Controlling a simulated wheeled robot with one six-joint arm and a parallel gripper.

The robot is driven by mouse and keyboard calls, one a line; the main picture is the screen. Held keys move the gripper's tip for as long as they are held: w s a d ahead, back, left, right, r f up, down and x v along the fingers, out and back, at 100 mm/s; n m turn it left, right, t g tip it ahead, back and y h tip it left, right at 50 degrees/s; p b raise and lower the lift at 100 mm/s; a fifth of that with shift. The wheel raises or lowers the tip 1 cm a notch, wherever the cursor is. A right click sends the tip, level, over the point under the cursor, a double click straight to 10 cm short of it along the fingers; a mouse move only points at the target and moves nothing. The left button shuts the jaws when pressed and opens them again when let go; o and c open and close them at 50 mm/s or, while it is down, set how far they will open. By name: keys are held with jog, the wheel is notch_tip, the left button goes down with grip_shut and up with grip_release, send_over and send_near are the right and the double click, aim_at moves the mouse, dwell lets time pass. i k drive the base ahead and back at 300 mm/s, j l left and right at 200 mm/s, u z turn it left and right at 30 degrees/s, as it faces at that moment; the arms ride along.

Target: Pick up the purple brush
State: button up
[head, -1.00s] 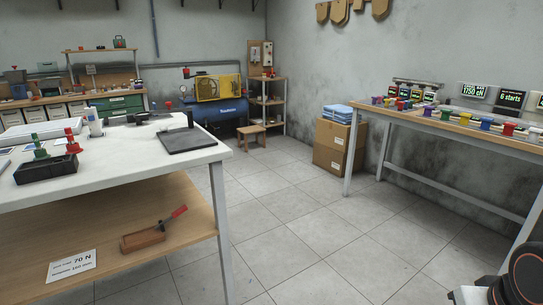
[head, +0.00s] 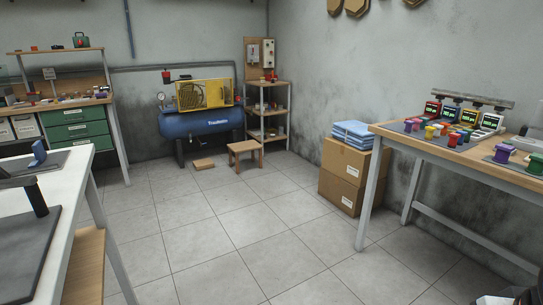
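I cannot make out a purple brush in the head view. A small purple piece (head: 503,153) sits on a grey mat at the near end of the right bench (head: 462,155). Another small purple piece (head: 408,125) stands farther back on the same bench, among red, yellow, green and blue ones. Both are too small to tell what they are. My gripper is not in view; only a dark sliver, perhaps of my arm, shows at the bottom right corner.
A white-topped table (head: 62,190) stands close at the left. A blue compressor (head: 205,123), a wooden stool (head: 245,148) and a shelf (head: 268,112) are at the back. Cardboard boxes (head: 345,175) stand beside the right bench. The tiled floor (head: 235,225) between is clear.

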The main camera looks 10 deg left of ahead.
aim_at(101, 96)
jog(key=i+u, duration=0.25)
jog(key=i, duration=0.4)
jog(key=i+u, duration=0.25)
jog(key=i, duration=0.45)
jog(key=i+l+u, duration=0.2)
jog(key=i, duration=0.45)
jog(key=i+j+u, duration=0.1)
jog(key=i+u, duration=0.25)
jog(key=i, duration=0.5)
jog(key=i+l+u, duration=0.1)
jog(key=i+u, duration=0.3)
jog(key=i, duration=0.4)
jog(key=i+u, duration=0.15)
jog(key=i, duration=0.65)
jog(key=i+l+u, duration=0.15)
jog(key=i, duration=0.7)
jog(key=i+j+u, duration=0.35)
jog(key=i, duration=0.45)
jog(key=i+u, duration=0.4)
jog(key=i, duration=0.4)
jog(key=i+j, duration=0.25)
jog(key=j, duration=0.15)
jog(key=i+j, duration=0.25)
jog(key=j, duration=0.15)
jog(key=i+j, duration=0.25)
jog(key=j, duration=0.15)
